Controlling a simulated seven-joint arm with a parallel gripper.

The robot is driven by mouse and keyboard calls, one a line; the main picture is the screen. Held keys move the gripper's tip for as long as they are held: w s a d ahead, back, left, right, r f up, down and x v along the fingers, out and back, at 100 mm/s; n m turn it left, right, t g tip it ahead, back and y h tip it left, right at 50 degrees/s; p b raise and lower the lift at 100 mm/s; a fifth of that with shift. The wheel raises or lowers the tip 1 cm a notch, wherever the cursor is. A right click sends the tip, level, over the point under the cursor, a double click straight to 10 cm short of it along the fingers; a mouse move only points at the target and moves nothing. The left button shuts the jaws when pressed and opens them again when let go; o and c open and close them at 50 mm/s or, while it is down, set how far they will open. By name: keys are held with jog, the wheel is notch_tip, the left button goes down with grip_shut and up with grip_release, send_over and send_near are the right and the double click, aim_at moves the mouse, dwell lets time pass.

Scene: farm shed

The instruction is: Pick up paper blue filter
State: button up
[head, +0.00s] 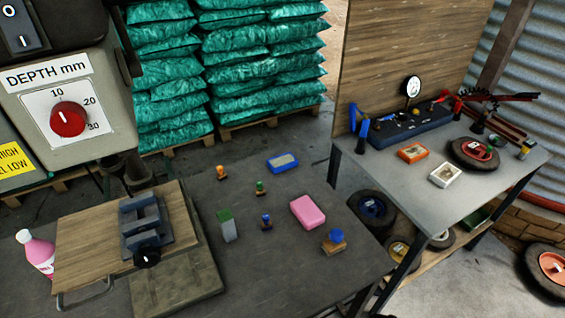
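A flat blue rectangular piece with a pale grey inset (283,162) lies on the dark work table, near its back edge. It looks like the blue paper filter, but its inset is too small to read clearly. Nothing covers it or touches it. My gripper is not in view, and no part of my arm can be made out.
The dark table (310,268) also holds a pink block (307,212), a green-and-white block (227,225), small orange, green and blue knobbed pieces, and a vise (146,230). A drill press head (66,105) looms at left. A grey bench (437,158) stands right, holding orange and white framed pieces.

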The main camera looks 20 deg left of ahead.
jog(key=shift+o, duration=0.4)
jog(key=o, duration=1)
